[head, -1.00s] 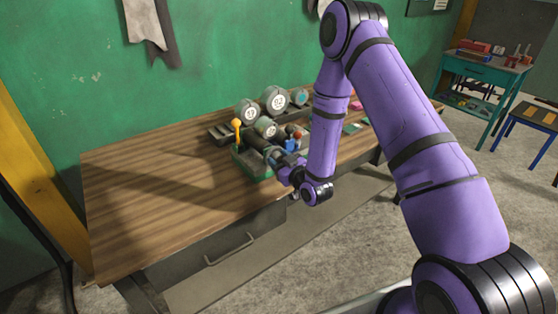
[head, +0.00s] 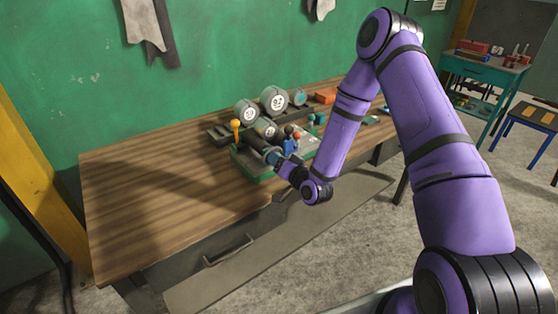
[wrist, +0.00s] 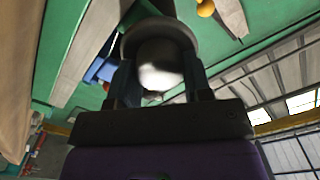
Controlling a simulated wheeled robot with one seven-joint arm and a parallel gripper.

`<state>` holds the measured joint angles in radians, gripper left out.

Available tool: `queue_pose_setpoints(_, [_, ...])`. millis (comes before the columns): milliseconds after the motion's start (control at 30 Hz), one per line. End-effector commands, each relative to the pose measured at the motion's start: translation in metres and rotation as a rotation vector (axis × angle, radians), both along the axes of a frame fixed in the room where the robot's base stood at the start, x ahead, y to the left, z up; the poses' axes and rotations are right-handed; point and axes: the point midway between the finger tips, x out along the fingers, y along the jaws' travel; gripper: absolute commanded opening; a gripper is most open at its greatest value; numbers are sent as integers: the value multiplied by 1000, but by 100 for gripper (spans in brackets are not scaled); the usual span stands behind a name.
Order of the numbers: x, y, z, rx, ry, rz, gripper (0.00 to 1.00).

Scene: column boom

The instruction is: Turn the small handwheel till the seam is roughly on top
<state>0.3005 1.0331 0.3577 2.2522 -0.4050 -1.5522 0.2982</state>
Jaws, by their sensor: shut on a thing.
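The small handwheel is mostly hidden behind my gripper in the head view. In the wrist view a round, pale, shiny hub with a dark grey rim (wrist: 160,35) sits between my fingers and looks like the handwheel. My gripper (head: 274,158) is at the front of the green-based bench fixture (head: 258,176), at the end of its dark cylinder (head: 256,143). In the wrist view the two dark fingers of my gripper (wrist: 160,82) are on either side of the hub, shut on it. I cannot make out the seam in either view.
An orange-knobbed lever (head: 235,126) stands left of the cylinder. A blue part and red knobs (head: 291,140) are close on the right. The wooden bench top (head: 160,190) is clear at left.

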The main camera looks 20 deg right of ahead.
Motion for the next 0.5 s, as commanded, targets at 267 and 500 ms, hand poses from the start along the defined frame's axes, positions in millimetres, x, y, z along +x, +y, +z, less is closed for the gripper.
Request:
queue_pose_setpoints(267, [-1, 0, -1, 51, 20, 0, 22])
queue_pose_setpoints(500, [-1, 0, -1, 56, 22, 0, 22])
